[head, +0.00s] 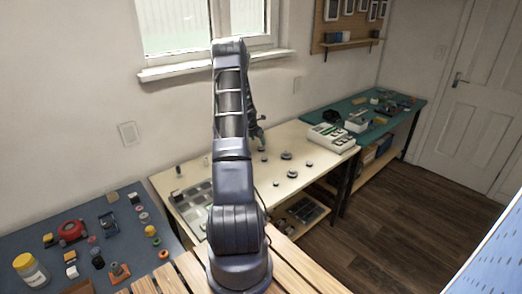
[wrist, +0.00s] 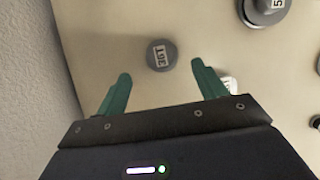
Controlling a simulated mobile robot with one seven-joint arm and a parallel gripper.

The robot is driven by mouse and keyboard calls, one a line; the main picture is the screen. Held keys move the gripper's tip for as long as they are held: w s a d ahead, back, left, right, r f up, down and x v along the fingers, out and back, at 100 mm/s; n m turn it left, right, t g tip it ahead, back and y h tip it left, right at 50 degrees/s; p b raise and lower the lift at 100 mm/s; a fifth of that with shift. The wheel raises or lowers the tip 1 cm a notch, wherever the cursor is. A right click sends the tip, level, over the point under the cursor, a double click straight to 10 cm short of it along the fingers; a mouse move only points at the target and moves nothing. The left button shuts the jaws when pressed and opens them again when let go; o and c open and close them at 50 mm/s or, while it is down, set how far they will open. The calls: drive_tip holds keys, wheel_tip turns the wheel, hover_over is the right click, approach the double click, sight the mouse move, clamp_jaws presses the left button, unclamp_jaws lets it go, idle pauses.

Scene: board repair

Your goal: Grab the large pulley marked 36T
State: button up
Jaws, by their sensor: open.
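My gripper (wrist: 160,72) is open and empty, with green fingers spread over the cream tabletop. In the wrist view, a grey round part (wrist: 162,54) with a white label lies just ahead, between the fingertip lines. Its label looks like 16T or 19T, turned round. A larger round grey part (wrist: 262,12) at the top right is cut by the edge; only a 5 reads on its label. No 36T mark is readable. In the head view, my gripper (head: 258,140) hangs over the cream table's far side. Several round parts, such as a larger one (head: 287,156), stand near it.
A wall (wrist: 35,90) runs close along the left of the wrist view. A white labelled piece (wrist: 230,84) is partly behind the right finger. A blue-grey table (head: 110,250) holds other items.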

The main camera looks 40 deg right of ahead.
sight(261, 145)
drive_tip(key=shift+d+x, duration=0.2)
drive_tip(key=shift+x, duration=2.85)
drive_tip(key=shift+s+r, duration=0.1)
drive_tip(key=c, duration=1.1)
drive_tip(key=shift+o, duration=0.2)
drive_tip(key=shift+r, duration=0.1)
